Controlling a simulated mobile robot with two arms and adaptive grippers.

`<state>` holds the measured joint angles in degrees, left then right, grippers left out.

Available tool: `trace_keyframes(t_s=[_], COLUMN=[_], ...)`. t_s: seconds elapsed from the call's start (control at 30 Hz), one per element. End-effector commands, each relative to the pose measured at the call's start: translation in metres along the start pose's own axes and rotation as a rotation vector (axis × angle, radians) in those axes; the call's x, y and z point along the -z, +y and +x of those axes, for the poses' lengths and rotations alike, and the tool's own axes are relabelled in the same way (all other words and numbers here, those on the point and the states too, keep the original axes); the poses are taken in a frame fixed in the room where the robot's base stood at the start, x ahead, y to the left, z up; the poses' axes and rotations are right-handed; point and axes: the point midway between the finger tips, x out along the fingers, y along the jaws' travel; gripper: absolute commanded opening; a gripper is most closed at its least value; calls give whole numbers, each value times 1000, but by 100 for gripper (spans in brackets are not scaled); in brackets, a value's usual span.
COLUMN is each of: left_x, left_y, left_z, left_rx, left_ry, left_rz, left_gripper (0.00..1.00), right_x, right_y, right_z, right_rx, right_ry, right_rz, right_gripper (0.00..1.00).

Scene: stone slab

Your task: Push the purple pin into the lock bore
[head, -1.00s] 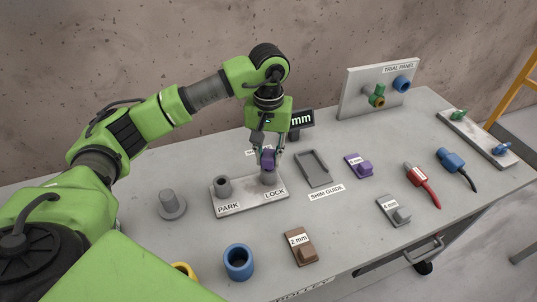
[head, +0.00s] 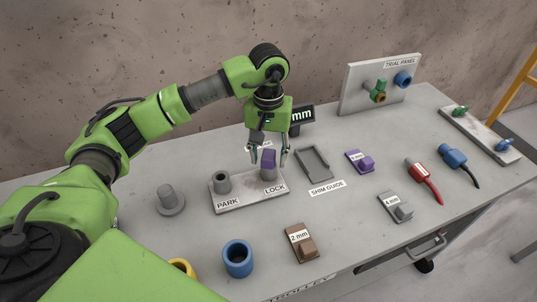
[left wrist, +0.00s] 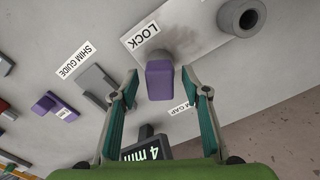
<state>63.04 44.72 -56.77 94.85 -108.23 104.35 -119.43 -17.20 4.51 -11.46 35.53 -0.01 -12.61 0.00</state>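The purple pin (head: 269,160) stands upright in the lock bore (head: 269,175), with its head showing above the grey collar labelled LOCK. It also shows in the left wrist view (left wrist: 160,80), with the grey lock collar (left wrist: 160,56) partly hidden behind it. My left gripper (head: 269,158) points down around the pin. Its fingers are spread, one on each side of the pin, with gaps visible in the left wrist view (left wrist: 164,88). How deep the pin sits cannot be told. My right gripper is in neither view.
The base plate (head: 247,196) also carries an empty PARK collar (head: 222,182) left of LOCK. The shim guide (head: 314,165) and a small display (head: 301,117) stand close by. A grey peg (head: 169,199) and a blue ring (head: 238,259) are nearer the left and front.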

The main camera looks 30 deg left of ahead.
Motion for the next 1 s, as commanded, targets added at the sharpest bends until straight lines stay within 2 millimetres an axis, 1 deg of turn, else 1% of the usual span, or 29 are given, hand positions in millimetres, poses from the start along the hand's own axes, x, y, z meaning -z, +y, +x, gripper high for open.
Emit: trace_keyframes(t_s=[0.13, 0.27, 0.37, 0.6, 0.7, 0.8, 0.9, 1.0], left_x=[0, 0, 1, 1, 1, 0, 0, 0], left_y=[0, 0, 0, 1, 0, 0, 0, 0], left_z=[0, -12, -30, -82, -100, -111, -118, -120], left_rx=[1, 0, -1, -2, -2, 0, 0, 0], left_ry=[-1, 1, 4, 4, 4, 2, 1, 0], left_rz=[0, 0, 0, 0, 0, 0, 0, 0], left_gripper=[43, 43, 43, 43, 43, 43, 43, 43], right_x=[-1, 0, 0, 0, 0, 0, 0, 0], right_y=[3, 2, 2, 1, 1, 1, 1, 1], right_z=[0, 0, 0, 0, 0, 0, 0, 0], right_rx=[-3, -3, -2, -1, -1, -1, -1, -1], right_ry=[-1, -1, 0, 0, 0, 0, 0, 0], right_rz=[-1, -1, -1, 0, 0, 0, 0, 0], right_gripper=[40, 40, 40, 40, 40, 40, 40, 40])
